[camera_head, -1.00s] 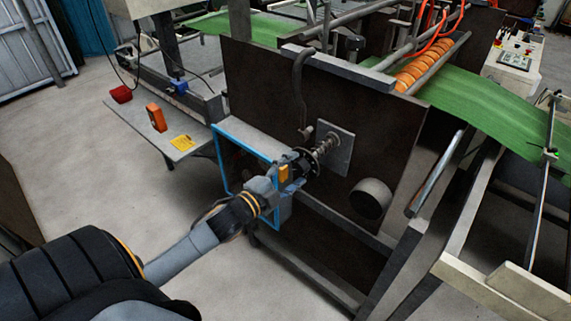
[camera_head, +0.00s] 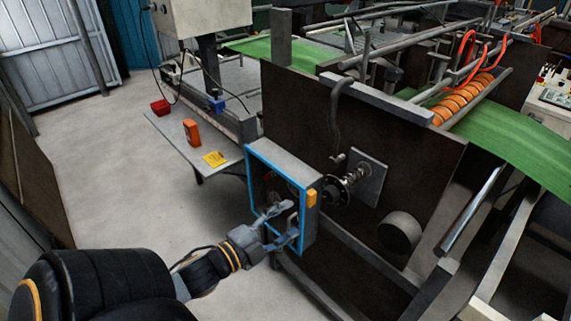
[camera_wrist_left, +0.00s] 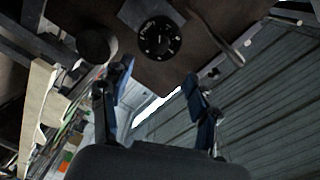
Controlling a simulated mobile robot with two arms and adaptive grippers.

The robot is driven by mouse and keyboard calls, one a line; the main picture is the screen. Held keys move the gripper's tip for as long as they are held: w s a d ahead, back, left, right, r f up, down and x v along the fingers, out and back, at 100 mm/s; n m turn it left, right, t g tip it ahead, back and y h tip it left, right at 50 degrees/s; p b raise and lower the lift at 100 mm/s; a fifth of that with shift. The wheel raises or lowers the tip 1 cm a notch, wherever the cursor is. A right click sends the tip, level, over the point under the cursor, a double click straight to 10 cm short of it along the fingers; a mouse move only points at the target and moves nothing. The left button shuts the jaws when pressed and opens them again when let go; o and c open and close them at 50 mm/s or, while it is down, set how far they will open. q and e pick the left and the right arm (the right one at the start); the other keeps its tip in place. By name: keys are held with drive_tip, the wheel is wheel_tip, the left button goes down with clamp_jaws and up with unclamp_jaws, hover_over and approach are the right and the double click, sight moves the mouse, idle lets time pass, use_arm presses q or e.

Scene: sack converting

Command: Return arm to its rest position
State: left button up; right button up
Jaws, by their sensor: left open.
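My left gripper (camera_head: 284,222) is open and empty in the head view. Its arm comes in from the lower left, and its fingers are in front of the blue-edged box (camera_head: 312,236) on the machine's side. I cannot tell whether they touch the box. In the left wrist view the two dark blue fingers (camera_wrist_left: 158,78) stand apart with nothing between them. Beyond them is a round black disc with small bright marks (camera_wrist_left: 161,38), on the dark machine panel. My right gripper is not in view.
The machine's dark side panel (camera_head: 290,105) rises behind the box, with a shaft flange (camera_head: 335,190) and a round stub (camera_head: 399,231) standing out. Floor at left is clear.

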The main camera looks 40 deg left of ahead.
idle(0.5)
use_arm(q)
drive_tip(key=s+a+f+n+g+y+b, duration=0.1)
drive_tip(key=s+f+n+g+y+b, duration=0.2)
drive_tip(key=f, duration=1.7)
drive_tip(key=s+a+f+n+g+b, duration=0.15)
drive_tip(key=s+f+n+g, duration=0.35)
drive_tip(key=f, duration=1.5)
drive_tip(key=s+d+f+n+g+b, duration=0.1)
drive_tip(key=s+d+f+g, duration=0.2)
drive_tip(key=s+f, duration=0.5)
drive_tip(key=s+d+f+n+g+b, duration=0.1)
drive_tip(key=s+d+f+g+b, duration=0.1)
drive_tip(key=s+d+f, duration=0.3)
drive_tip(key=s+d+f+n+g+h+b, duration=0.1)
drive_tip(key=s+d+f, duration=0.4)
drive_tip(key=s+f, duration=0.6)
drive_tip(key=f+n+g+b, duration=0.1)
drive_tip(key=g, duration=0.1)
drive_tip(key=shift+f+g, duration=0.15)
drive_tip(key=shift+g, duration=0.15)
